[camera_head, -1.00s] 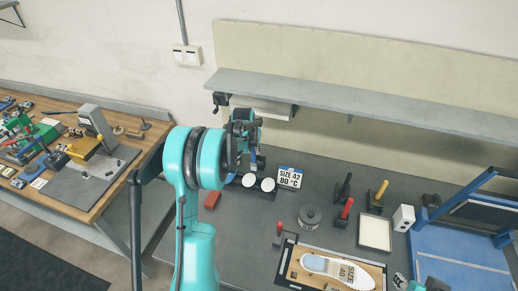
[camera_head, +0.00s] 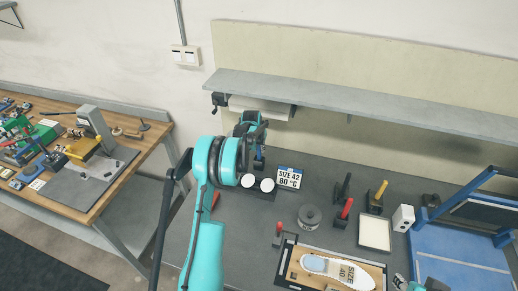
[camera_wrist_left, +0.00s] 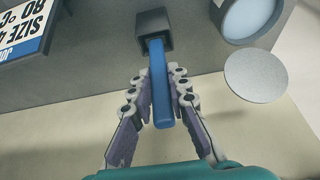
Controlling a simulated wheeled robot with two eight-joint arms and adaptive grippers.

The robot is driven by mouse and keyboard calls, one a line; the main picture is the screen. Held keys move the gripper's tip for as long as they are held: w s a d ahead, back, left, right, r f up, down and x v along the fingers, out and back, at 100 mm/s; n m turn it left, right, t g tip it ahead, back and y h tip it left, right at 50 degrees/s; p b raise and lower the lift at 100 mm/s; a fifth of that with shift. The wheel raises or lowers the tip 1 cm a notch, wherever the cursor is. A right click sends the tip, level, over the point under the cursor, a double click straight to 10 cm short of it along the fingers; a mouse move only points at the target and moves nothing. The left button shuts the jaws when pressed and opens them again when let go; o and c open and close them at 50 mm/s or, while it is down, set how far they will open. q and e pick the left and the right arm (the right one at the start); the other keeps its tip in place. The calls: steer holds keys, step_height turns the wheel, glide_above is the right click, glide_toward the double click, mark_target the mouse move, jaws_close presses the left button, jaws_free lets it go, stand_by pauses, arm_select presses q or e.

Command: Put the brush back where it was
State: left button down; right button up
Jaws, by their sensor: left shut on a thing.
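The brush shows as a blue handle (camera_wrist_left: 160,90) in the left wrist view. Its far end meets a dark square block (camera_wrist_left: 153,28); I cannot tell whether that is the brush's head or a holder. My left gripper (camera_wrist_left: 161,88) has its two fingers on either side of the handle, shut on it. In the head view the left gripper (camera_head: 252,130) is at the back of the grey bench, behind the two white discs, and a bit of the blue handle (camera_head: 260,153) shows below it. Part of my right arm shows at the bottom right edge; its jaws are not clear.
A "SIZE 42 80 °C" sign (camera_head: 289,178) stands right of two white round discs (camera_head: 258,184). A grey shelf (camera_head: 350,103) runs above the bench.

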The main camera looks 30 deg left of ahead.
arm_select(q)
steer(key=shift+f, duration=0.2)
steer(key=c, duration=1.5)
jaws_free()
steer(key=shift+o, duration=0.2)
steer(key=shift+r, duration=0.15)
